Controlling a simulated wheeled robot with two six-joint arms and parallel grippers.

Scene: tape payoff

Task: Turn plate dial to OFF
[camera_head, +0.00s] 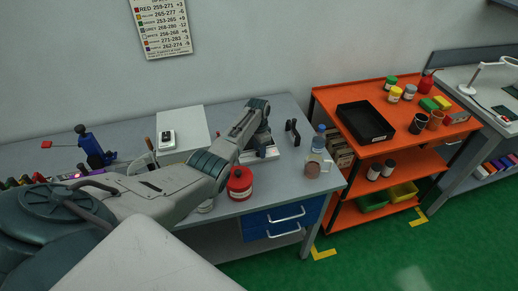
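My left arm comes in from the left and reaches over the grey bench (225,232). Its far end points down over a low pale unit (270,153) near the bench's middle. My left gripper (262,150) is small and mostly hidden there, so its fingers cannot be made out. The pale unit may be the plate, but I cannot tell; no dial or setting is readable. My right gripper is not in view.
A red-lidded jar (240,184) stands close beside my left arm. A blue-capped bottle (319,138) and a brownish round item (312,169) are near the bench's right end. A white box (183,122) sits behind the arm. An orange cart (350,93) stands right.

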